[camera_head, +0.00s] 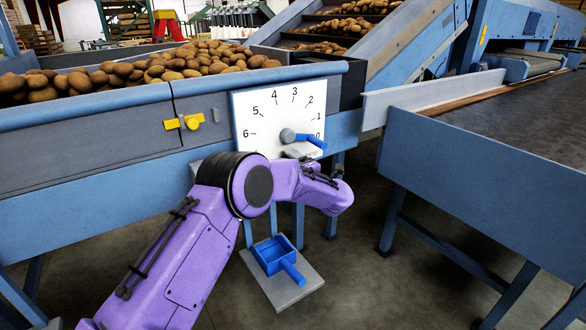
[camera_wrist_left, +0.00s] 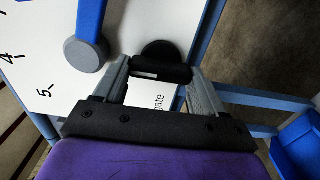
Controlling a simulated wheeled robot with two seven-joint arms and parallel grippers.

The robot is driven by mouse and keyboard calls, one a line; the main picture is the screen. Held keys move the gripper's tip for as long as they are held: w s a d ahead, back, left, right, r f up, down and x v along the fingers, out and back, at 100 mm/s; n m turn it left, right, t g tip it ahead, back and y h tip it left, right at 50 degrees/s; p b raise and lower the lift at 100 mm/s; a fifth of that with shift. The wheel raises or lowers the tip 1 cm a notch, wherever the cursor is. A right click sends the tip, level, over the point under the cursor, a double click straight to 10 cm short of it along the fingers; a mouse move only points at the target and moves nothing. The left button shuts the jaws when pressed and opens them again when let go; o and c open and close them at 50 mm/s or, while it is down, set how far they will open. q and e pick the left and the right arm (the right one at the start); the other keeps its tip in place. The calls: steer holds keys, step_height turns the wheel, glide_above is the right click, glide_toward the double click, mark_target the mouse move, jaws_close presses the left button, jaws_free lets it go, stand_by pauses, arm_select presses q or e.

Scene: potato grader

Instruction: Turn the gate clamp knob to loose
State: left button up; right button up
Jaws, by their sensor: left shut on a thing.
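The gate clamp knob (camera_wrist_left: 158,48) is a black round knob with a bar grip and a white mark, on the white dial panel (camera_head: 262,110). My left gripper (camera_wrist_left: 161,70) is shut on its bar, one grey finger at each end. In the head view the left gripper (camera_head: 300,155) is at the panel's lower edge, and my purple wrist hides most of the knob. The panel's lettering by the knob is partly covered; "gate" can be read. Just above, a lever with a grey hub and blue handle (camera_head: 317,142) points right, near 0. My right gripper is out of view.
A yellow latch (camera_head: 184,122) sits left of the panel on the blue potato hopper (camera_head: 95,112). A blue scoop (camera_head: 275,255) rests on a grey plate (camera_head: 305,280) below. A blue conveyor table (camera_head: 470,180) stands at right, with open floor between.

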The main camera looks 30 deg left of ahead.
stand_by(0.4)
arm_select(q)
steer(key=o, duration=1)
steer(key=shift+o, duration=0.2)
steer(key=v, duration=1)
steer(key=shift+s+d, duration=0.15)
steer(key=shift+d, duration=0.05)
steer(key=shift+f, duration=0.1)
